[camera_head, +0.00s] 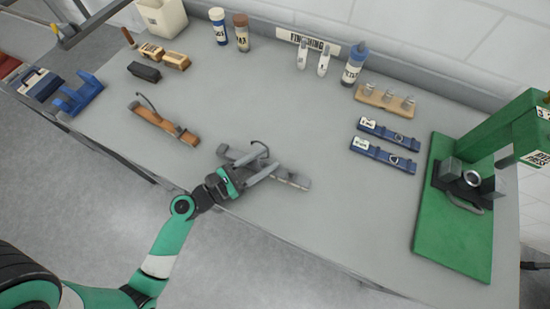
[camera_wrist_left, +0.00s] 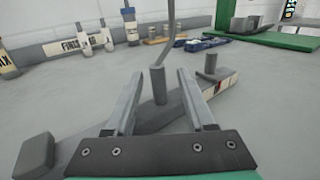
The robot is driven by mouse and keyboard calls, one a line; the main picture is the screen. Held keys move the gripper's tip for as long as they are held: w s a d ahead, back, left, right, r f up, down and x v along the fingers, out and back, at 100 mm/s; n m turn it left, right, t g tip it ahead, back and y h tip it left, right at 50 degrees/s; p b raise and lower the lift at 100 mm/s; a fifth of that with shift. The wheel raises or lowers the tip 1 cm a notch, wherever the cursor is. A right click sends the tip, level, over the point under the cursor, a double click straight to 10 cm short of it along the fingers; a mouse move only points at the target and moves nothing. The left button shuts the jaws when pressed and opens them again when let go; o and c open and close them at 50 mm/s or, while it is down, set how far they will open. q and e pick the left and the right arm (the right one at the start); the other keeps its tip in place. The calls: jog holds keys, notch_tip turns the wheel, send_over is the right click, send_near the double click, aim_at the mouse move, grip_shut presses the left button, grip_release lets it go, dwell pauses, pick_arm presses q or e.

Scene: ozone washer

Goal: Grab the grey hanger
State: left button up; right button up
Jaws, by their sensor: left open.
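The grey hanger (camera_head: 294,181) lies on the grey workbench near its front edge, its thin hook rising from the middle. My left gripper (camera_head: 258,162) is low over it, reaching in from the front left and partly covering it in the head view. In the left wrist view, the grey hanger (camera_wrist_left: 218,86) spreads under and beyond the fingers. My left gripper (camera_wrist_left: 158,75) is open there, with an upright grey peg of the hanger and the hook's stem between its fingers. I see a gap on both sides of the peg. My right gripper does not show.
A brown hanger (camera_head: 162,125) lies to the left. Two blue labelled bars (camera_head: 383,158), a wooden block with metal pieces (camera_head: 385,99) and a green press (camera_head: 455,210) are to the right. Bottles (camera_head: 242,32) stand along the back. The bench middle is clear.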

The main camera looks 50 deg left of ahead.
aim_at(261, 157)
pick_arm(q)
jog(key=shift+s+a, duration=0.1)
jog(key=shift+s, duration=0.2)
grip_shut()
jog(key=shift+r, duration=0.1)
jog(key=shift+r+p, duration=0.25)
jog(key=shift+p, duration=0.1)
notch_tip(261, 157, up, 3)
jog(key=shift+f+p, duration=0.15)
jog(key=shift+p, duration=0.8)
jog(key=s+d+r+p, duration=0.6)
jog(key=s+d+r, duration=0.2)
jog(key=s, duration=0.3)
jog(key=shift+s+d+r+p, duration=0.15)
jog(key=shift+r+p, duration=0.15)
jog(key=shift+r, duration=0.5)
